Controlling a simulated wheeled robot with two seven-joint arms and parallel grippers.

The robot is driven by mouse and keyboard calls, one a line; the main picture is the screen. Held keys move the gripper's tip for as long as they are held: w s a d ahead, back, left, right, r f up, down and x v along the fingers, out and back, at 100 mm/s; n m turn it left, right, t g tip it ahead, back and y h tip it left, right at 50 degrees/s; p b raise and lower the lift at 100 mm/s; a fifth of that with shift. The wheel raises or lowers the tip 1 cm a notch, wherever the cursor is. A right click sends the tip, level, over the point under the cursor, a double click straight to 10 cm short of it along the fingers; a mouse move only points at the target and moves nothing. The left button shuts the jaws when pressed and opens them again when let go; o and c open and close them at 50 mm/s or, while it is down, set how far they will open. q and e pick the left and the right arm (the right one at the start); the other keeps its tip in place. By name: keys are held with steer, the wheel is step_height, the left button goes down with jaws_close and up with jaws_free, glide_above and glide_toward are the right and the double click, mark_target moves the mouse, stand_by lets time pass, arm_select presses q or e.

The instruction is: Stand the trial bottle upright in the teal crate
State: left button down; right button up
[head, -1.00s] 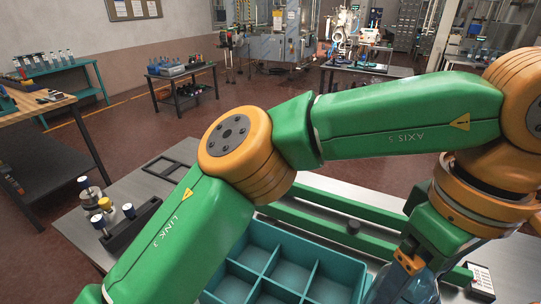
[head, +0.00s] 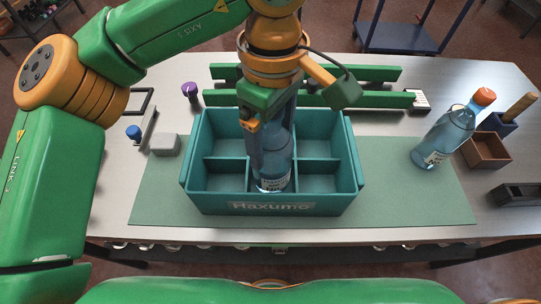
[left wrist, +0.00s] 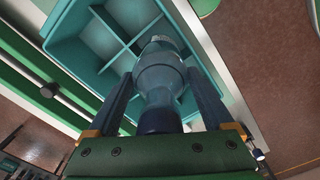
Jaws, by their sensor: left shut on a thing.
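The teal crate (head: 330,206) stands on the green mat, with compartments divided by thin walls; it also shows in the left wrist view (left wrist: 78,52). My left gripper (head: 270,128) is above the crate, pointing down, shut on a clear blue bottle (head: 274,170). In the left wrist view the bottle (left wrist: 160,82) lies between the two fingers (left wrist: 160,105), its dark cap nearest the palm. The bottle looks about upright over the front middle of the crate. I cannot tell how deep its base is or whether it touches the floor. My right gripper is not in view.
Another blue bottle (head: 446,138) with an orange cap stands on the mat (head: 400,205) at right. Beside it are a brown box (head: 486,150) and a dark block (head: 517,196). Green rails (head: 375,100) lie behind the crate. A grey block (head: 165,145) is at left.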

arm_select(q)
steer(key=shift+a+f, duration=0.1)
steer(key=shift+f, duration=0.25)
step_height(320, 180, down, 4)
steer(key=shift+s+r, duration=0.1)
steer(key=shift+s, duration=0.05)
steer(key=shift+f, duration=0.3)
jaws_free()
steer(key=shift+r, duration=0.5)
step_height(320, 180, up, 11)
steer(key=shift+r+p, duration=0.2)
steer(key=shift+p, duration=0.45)
